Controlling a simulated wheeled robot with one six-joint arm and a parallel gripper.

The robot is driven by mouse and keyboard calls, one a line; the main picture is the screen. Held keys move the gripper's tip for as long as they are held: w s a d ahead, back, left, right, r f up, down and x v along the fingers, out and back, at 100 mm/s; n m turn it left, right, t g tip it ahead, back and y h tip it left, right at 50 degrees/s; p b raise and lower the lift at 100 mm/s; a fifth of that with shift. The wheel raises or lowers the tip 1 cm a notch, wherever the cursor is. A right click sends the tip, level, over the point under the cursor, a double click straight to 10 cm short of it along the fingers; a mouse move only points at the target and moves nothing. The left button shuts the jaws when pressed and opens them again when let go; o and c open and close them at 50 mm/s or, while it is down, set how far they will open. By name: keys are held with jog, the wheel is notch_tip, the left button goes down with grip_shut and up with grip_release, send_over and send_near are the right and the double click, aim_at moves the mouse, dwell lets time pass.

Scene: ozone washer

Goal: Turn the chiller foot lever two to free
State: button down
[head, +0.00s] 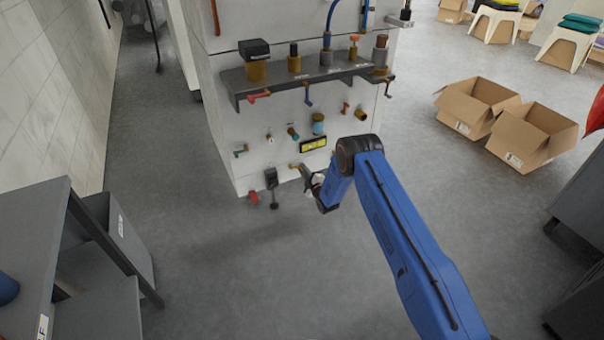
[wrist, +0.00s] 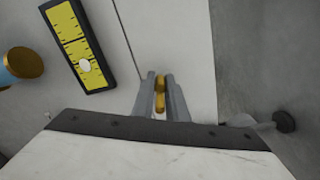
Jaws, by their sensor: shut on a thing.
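My gripper (head: 308,177) is low at the front of the white machine, near its right edge. In the wrist view its two grey fingers (wrist: 160,98) are shut on a small brass-yellow lever (wrist: 160,92), which shows upright between them. In the head view the brass lever (head: 297,166) sticks out from the panel just left of the gripper, and its end is partly hidden. I see no label on it, so I cannot tell its number.
A yellow gauge (head: 313,144) and a blue valve (head: 318,124) sit above the gripper. A black fitting (head: 271,178) and a red lever (head: 253,197) are to its left. A grey shelf (head: 300,76) juts out higher up. Cardboard boxes (head: 530,135) stand right; the floor in front is clear.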

jog(key=shift+r+n, duration=0.7)
jog(key=shift+n, duration=0.7)
jog(key=c, duration=1.7)
grip_release()
jog(key=shift+c, duration=0.2)
jog(key=v, duration=1.7)
jog(key=shift+d, duration=0.2)
